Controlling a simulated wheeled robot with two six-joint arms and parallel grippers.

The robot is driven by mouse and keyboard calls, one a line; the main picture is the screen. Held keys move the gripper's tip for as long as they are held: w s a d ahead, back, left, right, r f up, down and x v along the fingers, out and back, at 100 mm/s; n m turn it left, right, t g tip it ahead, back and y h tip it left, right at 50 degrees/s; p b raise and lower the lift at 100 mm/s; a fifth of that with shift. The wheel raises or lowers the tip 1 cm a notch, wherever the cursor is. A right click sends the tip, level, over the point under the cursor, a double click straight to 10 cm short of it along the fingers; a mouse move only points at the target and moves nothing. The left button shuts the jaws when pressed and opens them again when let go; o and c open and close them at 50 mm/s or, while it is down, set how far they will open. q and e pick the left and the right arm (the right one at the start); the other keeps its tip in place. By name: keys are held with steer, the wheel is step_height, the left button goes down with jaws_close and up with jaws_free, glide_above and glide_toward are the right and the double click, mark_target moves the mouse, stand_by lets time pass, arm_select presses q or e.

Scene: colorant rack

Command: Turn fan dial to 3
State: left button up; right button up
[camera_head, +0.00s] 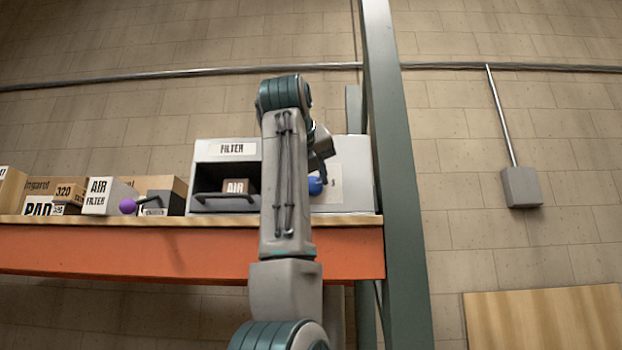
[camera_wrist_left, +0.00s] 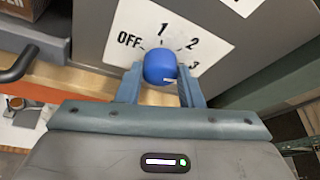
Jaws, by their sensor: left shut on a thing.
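The blue fan dial (camera_wrist_left: 160,66) sits on a white label plate on the front of a grey box (camera_wrist_left: 92,20). The plate is marked OFF, 1, 2 and 3, running from left to right around the dial. My left gripper (camera_wrist_left: 160,76) is shut on the dial, one finger on each side. A small white mark shows low on the dial, but I cannot tell which number the dial points to. In the head view the dial (camera_head: 315,187) shows beside my left arm, which hides part of the box. My right gripper is not in view.
An orange-fronted shelf (camera_head: 130,252) carries the box. A green upright post (camera_head: 395,160) stands close on the right.

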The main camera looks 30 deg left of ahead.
arm_select(q)
steer(key=shift+f, duration=0.15)
steer(key=o, duration=1)
steer(key=shift+c, duration=0.2)
steer(key=b+v, duration=0.3)
steer(key=v, duration=0.7)
steer(key=shift+s+d, duration=0.15)
steer(key=shift+s, duration=0.15)
